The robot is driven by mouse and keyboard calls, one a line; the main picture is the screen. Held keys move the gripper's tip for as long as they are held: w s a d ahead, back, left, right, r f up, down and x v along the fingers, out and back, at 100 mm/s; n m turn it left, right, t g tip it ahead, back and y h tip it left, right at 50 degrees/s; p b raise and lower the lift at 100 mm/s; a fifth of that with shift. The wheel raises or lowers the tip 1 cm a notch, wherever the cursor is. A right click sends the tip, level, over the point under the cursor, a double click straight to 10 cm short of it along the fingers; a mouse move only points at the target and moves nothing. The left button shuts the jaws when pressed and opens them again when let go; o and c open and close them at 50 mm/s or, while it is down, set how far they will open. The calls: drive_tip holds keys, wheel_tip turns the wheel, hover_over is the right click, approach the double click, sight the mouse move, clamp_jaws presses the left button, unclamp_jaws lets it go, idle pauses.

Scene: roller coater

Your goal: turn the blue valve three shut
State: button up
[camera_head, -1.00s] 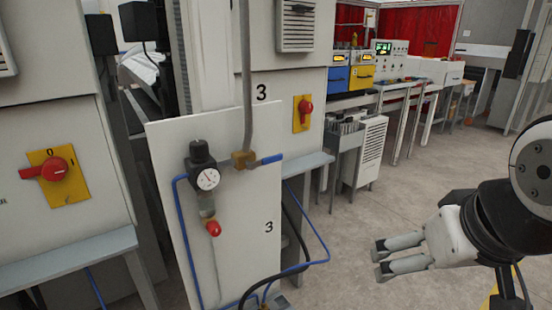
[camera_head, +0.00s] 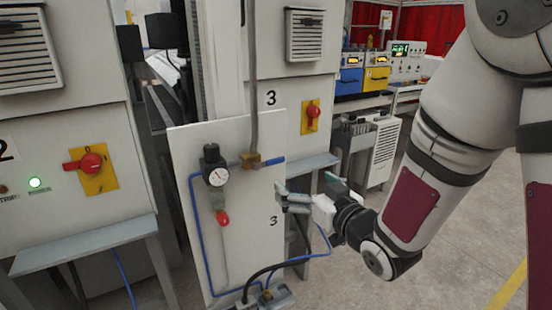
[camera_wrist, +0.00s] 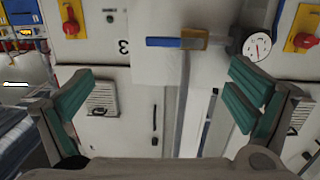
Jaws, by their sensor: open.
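The blue valve handle (camera_head: 272,160) sticks out level to the right from a brass valve body (camera_head: 249,160), at the lower end of a vertical grey pipe on a white panel marked 3. In the wrist view the blue handle (camera_wrist: 166,42) lies level near the top, left of the brass body (camera_wrist: 195,39). My gripper (camera_head: 305,190) is open and empty, just right of and below the handle in the head view. In the wrist view its fingers (camera_wrist: 163,88) are spread wide, with the handle beyond and above the gap. I see no contact.
A pressure gauge (camera_head: 217,177) and a red knob (camera_head: 223,218) sit left of the valve. A red switch (camera_head: 312,113) is on the cabinet behind. A grey ledge (camera_head: 312,165) and blue hoses (camera_head: 316,256) are near my gripper. Open floor lies right.

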sight(270, 161)
drive_tip(key=shift+y, duration=0.6)
drive_tip(key=x, duration=0.4)
drive_tip(key=a+p+x, duration=0.1)
drive_tip(key=x, duration=0.4)
drive_tip(key=s+x, duration=0.1)
drive_tip(key=x, duration=0.3)
drive_tip(key=shift+w+a+r, duration=0.15)
drive_tip(key=shift+w+a, duration=0.2)
drive_tip(key=shift+c, duration=0.5)
drive_tip(key=c, duration=1.6)
